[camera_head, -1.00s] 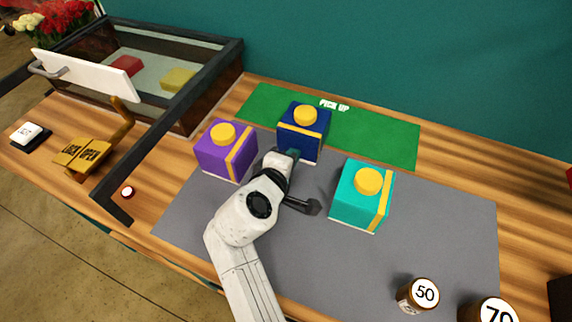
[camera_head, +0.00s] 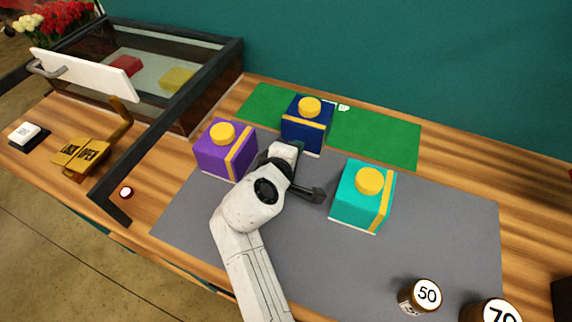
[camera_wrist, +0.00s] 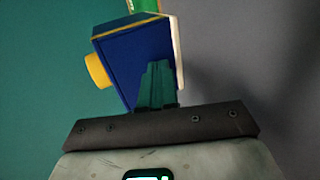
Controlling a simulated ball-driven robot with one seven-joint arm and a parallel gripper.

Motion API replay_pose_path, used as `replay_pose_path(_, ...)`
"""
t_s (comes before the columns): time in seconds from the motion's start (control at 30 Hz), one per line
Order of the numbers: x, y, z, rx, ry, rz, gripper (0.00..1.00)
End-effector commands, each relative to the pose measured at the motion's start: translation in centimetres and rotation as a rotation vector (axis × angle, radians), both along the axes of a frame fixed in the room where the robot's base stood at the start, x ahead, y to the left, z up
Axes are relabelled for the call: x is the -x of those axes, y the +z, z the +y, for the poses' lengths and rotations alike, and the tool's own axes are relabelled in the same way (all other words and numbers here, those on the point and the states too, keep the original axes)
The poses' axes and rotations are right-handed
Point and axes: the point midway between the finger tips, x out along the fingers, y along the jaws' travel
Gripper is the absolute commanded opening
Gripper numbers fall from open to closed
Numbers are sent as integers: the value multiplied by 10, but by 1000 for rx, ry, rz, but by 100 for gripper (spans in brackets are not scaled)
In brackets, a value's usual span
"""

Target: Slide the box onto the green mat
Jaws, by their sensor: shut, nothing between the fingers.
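The navy blue box (camera_head: 304,137) with a yellow band and round yellow top stands upright across the front edge of the green mat (camera_head: 388,143), covering part of its white lettering. My gripper (camera_head: 297,148) is at the near side of this box, its fingers partly hidden by my arm. In the wrist view, the shut, empty fingers (camera_wrist: 158,85) overlap the blue face of the box (camera_wrist: 132,58); they look to be against it, though contact is hard to tell. A purple box (camera_head: 218,160) stands left of my gripper and a teal box (camera_head: 352,207) stands to its right, both on the grey mat.
The grey mat (camera_head: 420,240) is mostly clear at right. The teal wall rises behind the mat.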

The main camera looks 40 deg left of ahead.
Motion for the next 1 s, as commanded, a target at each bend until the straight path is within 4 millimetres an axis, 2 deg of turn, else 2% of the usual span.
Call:
replay_pose_path(0.37,-17,0,4,-1,0,0,0)
replay_pose_path(0.77,-19,0,4,-1,0,0,0)
replay_pose_path(1.0,-28,-1,7,-1,0,-1,0)
